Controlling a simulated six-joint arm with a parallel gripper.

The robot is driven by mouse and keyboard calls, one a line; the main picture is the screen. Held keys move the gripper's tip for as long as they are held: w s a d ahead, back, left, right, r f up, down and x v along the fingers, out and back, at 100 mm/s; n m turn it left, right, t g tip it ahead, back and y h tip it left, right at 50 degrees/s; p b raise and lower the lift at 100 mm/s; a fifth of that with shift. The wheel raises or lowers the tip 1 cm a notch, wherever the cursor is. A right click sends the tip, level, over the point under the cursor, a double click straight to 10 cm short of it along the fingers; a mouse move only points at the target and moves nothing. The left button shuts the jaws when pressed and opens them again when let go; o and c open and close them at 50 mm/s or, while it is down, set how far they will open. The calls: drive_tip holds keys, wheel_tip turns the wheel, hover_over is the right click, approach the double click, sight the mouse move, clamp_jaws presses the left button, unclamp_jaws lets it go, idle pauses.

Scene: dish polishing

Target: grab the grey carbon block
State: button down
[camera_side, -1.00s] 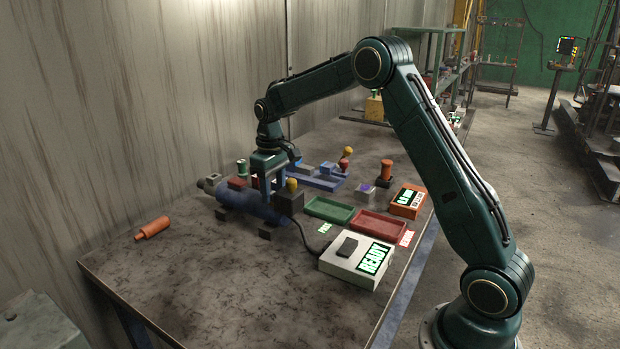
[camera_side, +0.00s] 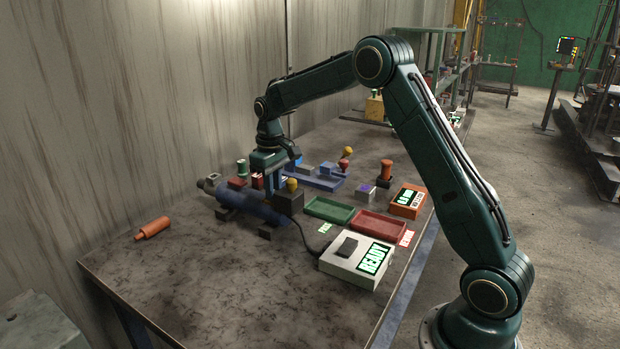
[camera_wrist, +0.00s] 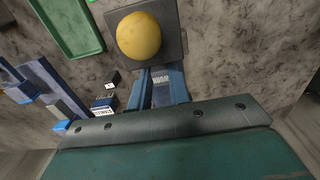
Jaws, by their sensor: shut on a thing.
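My gripper (camera_side: 271,187) is low over the far side of the bench, behind the blue motor (camera_side: 248,207) and beside a dark block with a yellow knob (camera_side: 291,184). In the wrist view its blue fingers (camera_wrist: 160,85) are shut on a small grey block (camera_wrist: 160,77) with pale lettering, which I take to be the grey carbon block. In the side view the held block is hidden by the fingers and the dark block. The yellow knob (camera_wrist: 139,37) shows just past the fingertips in the wrist view.
A small red block with white marks (camera_side: 257,181) stands left of the fingers. A green tray (camera_side: 329,210) and a red tray (camera_side: 379,226) lie to the right. A white READY box (camera_side: 352,262) is in front. An orange tool (camera_side: 152,228) lies left, with clear bench around it.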

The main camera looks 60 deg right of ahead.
wheel_tip(320, 180, up, 20)
drive_tip(key=shift+f, duration=0.2)
idle(0.4)
drive_tip(key=shift+s+d, duration=0.1)
idle(0.5)
